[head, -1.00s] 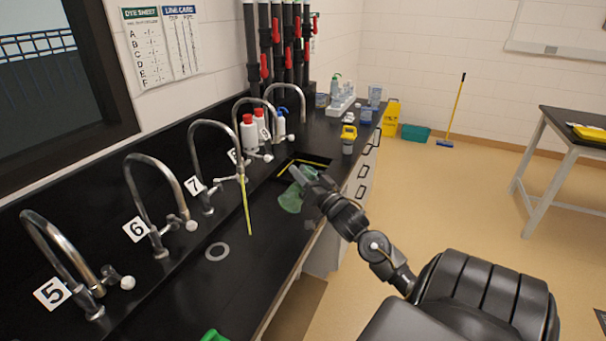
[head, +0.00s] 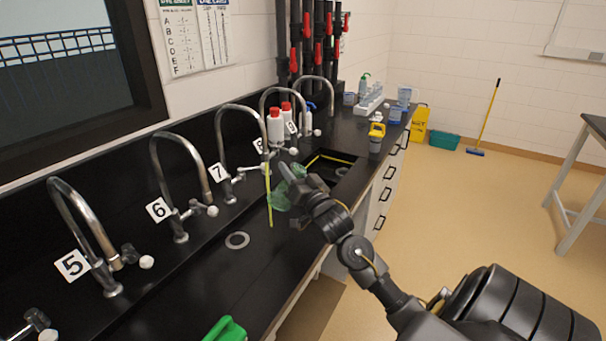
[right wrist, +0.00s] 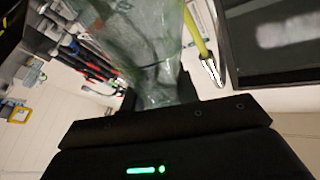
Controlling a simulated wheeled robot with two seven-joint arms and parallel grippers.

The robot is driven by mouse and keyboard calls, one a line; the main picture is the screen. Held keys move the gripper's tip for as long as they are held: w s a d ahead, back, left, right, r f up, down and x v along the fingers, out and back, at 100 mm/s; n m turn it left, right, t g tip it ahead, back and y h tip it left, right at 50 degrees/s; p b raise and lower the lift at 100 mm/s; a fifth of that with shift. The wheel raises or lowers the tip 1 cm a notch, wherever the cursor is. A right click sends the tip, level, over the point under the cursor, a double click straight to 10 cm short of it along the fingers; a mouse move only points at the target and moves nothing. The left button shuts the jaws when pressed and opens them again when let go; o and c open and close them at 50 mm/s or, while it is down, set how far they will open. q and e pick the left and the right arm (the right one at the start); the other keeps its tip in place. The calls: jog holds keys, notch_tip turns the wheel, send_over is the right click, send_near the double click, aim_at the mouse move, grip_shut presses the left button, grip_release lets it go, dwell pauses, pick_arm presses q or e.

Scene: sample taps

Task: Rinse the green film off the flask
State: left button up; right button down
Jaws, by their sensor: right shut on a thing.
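The flask (head: 279,198) is clear with a green tint. My right gripper (head: 293,192) is shut on it and holds it above the counter by the sink's near edge. The flask also shows large in the right wrist view (right wrist: 150,45), with patchy green film on its wall. A thin yellow strand (head: 270,205) hangs from the spout of tap 7 (head: 240,107). In the head view it overlaps the flask's left side; I cannot tell whether they touch. The strand also shows beside the flask in the right wrist view (right wrist: 196,35). My left gripper is not in view.
The black counter (head: 200,285) carries a row of numbered taps, including tap 6 (head: 180,145) and tap 5 (head: 75,205). A sink (head: 345,160) lies behind my right gripper. Red-capped bottles (head: 274,125) stand behind it. A green object (head: 226,330) shows at the bottom edge.

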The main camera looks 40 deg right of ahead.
jog(key=shift+w+a+f, duration=0.1)
jog(key=shift+w+a, duration=0.25)
jog(key=shift+w, duration=0.05)
jog(key=shift+w+a+f, duration=0.15)
jog(key=shift+w+a, duration=0.35)
jog(key=shift+a, duration=0.05)
jog(key=shift+w+a+f, duration=0.15)
jog(key=shift+w+a, duration=0.35)
jog(key=shift+a, duration=0.05)
jog(key=shift+w+d+p, duration=0.3)
jog(key=shift+w+d, duration=0.15)
jog(key=shift+s+a, duration=0.1)
jog(key=shift+a, duration=0.05)
jog(key=shift+s+a+p, duration=0.3)
jog(key=shift+s+p, duration=0.1)
jog(key=shift+p, duration=0.1)
jog(key=shift+w+d, duration=0.1)
jog(key=shift+w, duration=0.05)
